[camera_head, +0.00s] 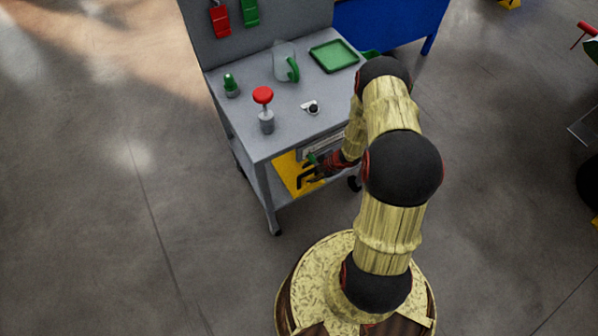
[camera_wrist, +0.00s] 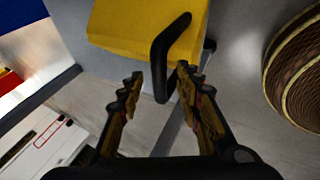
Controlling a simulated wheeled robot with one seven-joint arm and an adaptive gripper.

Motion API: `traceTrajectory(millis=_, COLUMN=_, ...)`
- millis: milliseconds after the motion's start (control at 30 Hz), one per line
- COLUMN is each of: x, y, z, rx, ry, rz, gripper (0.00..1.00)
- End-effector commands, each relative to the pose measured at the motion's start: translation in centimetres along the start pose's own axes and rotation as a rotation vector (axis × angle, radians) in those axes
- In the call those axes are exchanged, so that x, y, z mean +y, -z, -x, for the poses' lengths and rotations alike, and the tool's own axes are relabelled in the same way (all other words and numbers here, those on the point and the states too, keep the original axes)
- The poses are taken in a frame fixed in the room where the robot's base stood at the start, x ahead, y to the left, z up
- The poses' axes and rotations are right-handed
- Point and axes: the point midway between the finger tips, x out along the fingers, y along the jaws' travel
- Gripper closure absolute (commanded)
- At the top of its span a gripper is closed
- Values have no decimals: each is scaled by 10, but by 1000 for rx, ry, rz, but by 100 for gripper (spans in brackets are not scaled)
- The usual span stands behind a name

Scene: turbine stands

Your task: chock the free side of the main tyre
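A yellow chock (camera_head: 287,174) lies on the lower shelf of a grey cart, partly hidden by the tabletop and my arm. In the wrist view the yellow chock (camera_wrist: 130,28) has a black bent handle (camera_wrist: 160,55) sticking out toward me. My gripper (camera_wrist: 159,76) is open, with one fingertip on each side of the handle; I cannot tell whether either touches it. In the head view my gripper (camera_head: 314,172) is small at the cart's open side. A dark round shape (camera_head: 590,186), cut off at the right edge, may be a tyre; I cannot tell.
The grey cart's top (camera_head: 245,125) stands close above my gripper and holds a red-topped tool (camera_head: 264,97), a clear jug (camera_head: 284,62) and a green tray (camera_head: 334,56). A blue bench (camera_head: 385,25) stands behind. The floor left of the cart is clear.

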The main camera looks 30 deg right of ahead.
Motion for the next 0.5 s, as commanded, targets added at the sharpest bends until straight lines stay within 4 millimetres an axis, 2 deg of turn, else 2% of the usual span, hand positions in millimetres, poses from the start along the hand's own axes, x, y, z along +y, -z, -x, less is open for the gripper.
traceTrajectory(millis=133, x=0, y=0, z=-7, rx=0, ry=-1, rz=0, gripper=65)
traceTrajectory(millis=500, x=1, y=0, z=-8, rx=-1, ry=0, rz=-1, gripper=65)
